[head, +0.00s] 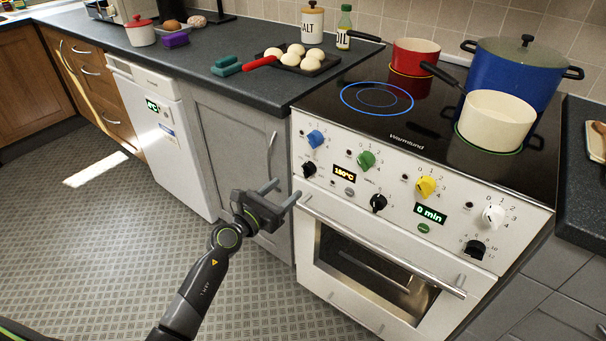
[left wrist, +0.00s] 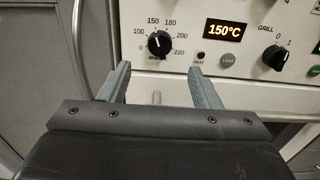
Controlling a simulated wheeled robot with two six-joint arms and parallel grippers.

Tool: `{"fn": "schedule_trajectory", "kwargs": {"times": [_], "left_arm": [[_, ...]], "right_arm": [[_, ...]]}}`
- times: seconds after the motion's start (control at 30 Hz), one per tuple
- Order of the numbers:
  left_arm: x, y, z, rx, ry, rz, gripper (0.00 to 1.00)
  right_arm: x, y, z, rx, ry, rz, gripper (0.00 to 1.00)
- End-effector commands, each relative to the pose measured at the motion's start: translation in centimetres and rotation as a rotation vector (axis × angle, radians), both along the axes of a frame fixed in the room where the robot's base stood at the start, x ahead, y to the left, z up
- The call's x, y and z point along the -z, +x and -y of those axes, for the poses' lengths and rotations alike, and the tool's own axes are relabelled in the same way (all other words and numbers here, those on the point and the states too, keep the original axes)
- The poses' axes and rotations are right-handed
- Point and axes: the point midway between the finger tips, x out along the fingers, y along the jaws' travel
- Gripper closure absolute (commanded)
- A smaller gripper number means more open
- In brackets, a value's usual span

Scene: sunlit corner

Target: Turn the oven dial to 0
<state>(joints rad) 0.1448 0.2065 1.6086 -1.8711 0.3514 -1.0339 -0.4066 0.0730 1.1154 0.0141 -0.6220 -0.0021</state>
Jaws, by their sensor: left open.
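The oven dial (head: 309,169) is a black knob at the left end of the white oven's front panel. In the left wrist view the oven dial (left wrist: 159,43) has a printed scale from 0 to 220 around it. The temperature display (left wrist: 225,30) reads 150°C. My left gripper (head: 281,193) is open and empty, just left of and below the dial in the head view. In the left wrist view its fingertips (left wrist: 159,68) lie apart, either side of the dial and a little below it, not touching it. My right gripper is not in view.
The black grill knob (head: 378,203) and the coloured hob knobs, such as the blue one (head: 315,138), sit close by. The oven door handle (head: 380,245) juts out below the panel. Pots, including a cream pan (head: 496,120), stand on the hob. The floor at left is clear.

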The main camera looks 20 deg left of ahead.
Motion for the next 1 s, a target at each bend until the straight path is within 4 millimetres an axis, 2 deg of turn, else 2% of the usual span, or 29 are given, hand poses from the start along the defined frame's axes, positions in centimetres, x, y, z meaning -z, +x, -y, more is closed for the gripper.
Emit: {"fn": "schedule_trajectory", "kwargs": {"times": [0.03, 0.2, 0.4, 0.6, 0.93, 1.0], "left_arm": [[0.0, 1.1, 0.4, 0.000, -0.001, 0.002, 0.43], [0.1, 4.3, 1.6, 0.000, -0.001, 0.002, 0.43], [0.1, 6.9, 2.5, 0.000, -0.001, 0.000, 0.43], [0.1, 8.1, 2.9, -0.001, -0.001, -0.001, 0.43], [0.0, 8.2, 3.0, -0.001, -0.001, 0.000, 0.43], [0.0, 8.2, 3.0, -0.001, -0.001, 0.000, 0.52]], "right_arm": [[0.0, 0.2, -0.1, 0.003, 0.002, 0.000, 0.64], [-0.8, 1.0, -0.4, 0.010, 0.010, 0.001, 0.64], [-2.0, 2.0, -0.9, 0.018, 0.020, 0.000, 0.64], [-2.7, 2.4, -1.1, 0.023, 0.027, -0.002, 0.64], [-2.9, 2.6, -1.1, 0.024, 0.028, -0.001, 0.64], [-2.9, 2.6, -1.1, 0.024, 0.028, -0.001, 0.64]]}}
